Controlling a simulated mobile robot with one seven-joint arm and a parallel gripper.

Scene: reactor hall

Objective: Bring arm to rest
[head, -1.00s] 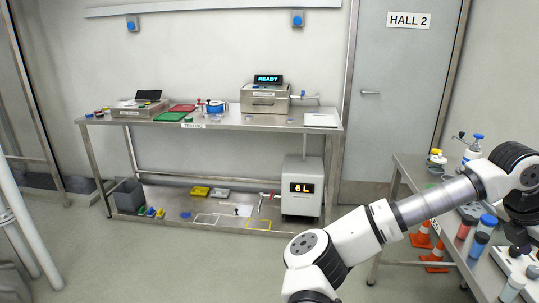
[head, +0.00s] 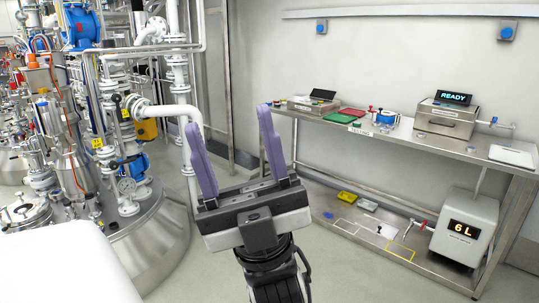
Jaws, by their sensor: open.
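My gripper (head: 236,150) is in the middle of the head view, raised and pointing up. Its two purple fingers stand wide apart with nothing between them. It appears in front of the gap between the reactor equipment and the testing bench, touching neither as far as I can see. The rest of my arm is mostly out of view below the picture.
The steel testing bench (head: 403,136) stands at the right, with a box reading READY (head: 441,121) on top and a unit reading 6 L (head: 465,229) on its lower shelf. Reactor vessels and pipes (head: 130,185) fill the left. Some bare floor (head: 345,275) shows between.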

